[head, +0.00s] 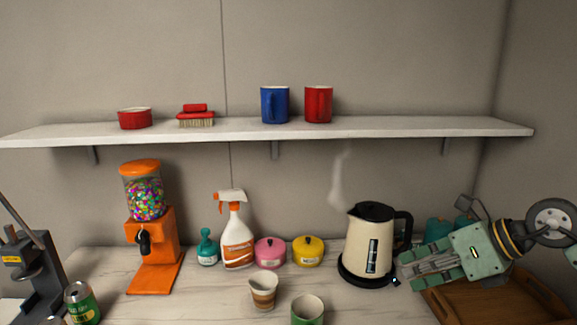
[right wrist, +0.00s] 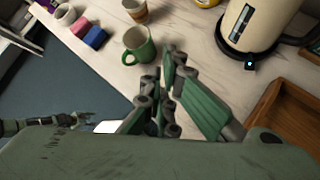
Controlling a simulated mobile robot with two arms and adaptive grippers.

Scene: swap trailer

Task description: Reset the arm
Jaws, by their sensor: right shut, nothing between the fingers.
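My right gripper (head: 405,268) is at the right of the head view, in front of and right of the cream kettle (head: 370,245). Its green fingers point left and hold nothing. In the right wrist view the fingers (right wrist: 166,98) are close together, near a green mug (right wrist: 138,46) that stands apart from them. What looks like my left gripper (right wrist: 80,119) shows small and dark at the left of the right wrist view. Its fingers are too small to judge. The head view does not show it.
The kettle stands on its black base, with steam above. A wooden tray (head: 478,306) lies below my right arm. A spray bottle (head: 237,240), pink pot (head: 270,256), yellow pot (head: 308,255) and candy dispenser (head: 150,245) stand along the counter. A shelf (head: 400,128) runs above.

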